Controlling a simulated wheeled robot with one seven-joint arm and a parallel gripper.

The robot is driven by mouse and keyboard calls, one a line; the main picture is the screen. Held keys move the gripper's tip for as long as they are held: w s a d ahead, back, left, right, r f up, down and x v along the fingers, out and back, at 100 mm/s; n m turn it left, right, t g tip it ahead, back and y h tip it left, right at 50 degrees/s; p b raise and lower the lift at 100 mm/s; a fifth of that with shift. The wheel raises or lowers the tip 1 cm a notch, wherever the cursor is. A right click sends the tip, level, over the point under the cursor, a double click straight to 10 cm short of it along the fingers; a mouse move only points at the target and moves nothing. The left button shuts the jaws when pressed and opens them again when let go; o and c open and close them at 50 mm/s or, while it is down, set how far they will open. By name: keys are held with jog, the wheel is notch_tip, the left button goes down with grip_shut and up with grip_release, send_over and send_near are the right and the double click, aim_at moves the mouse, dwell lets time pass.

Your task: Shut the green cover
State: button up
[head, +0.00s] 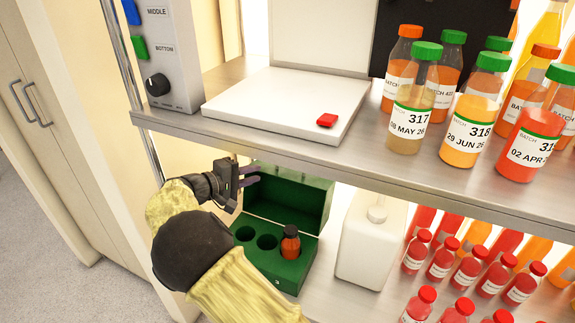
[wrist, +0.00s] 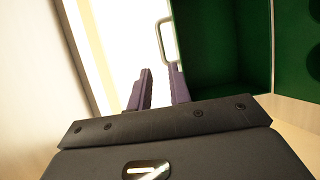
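The green cover (head: 300,190) stands open at the back of the green box (head: 278,270) on the lower shelf. The box has round holes, and one holds a small bottle of orange-red liquid with a dark cap (head: 290,242). My gripper (head: 252,175) is at the cover's upper left edge. In the wrist view the two purple fingers (wrist: 164,90) are apart with a narrow gap, beside the left edge of the cover (wrist: 218,50). A pale metal handle (wrist: 166,40) on that edge shows just beyond the fingers. I see nothing held, and contact is unclear.
The upper shelf (head: 330,150) overhangs the box and carries a white plate (head: 275,105), a red piece (head: 327,120) and large juice bottles (head: 470,105). A white dispenser bottle (head: 370,240) stands close right of the box. Several small red bottles (head: 465,270) stand farther right.

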aim_at(291, 164)
jog(key=x, duration=1.2)
jog(key=shift+w+a+f, duration=0.2)
jog(key=shift+w+f, duration=0.1)
jog(key=shift+w, duration=0.25)
jog(key=shift+x, duration=0.85)
jog(key=shift+s+d+r, duration=0.1)
jog(key=shift+d, duration=0.25)
jog(key=shift+a, duration=0.25)
grip_shut()
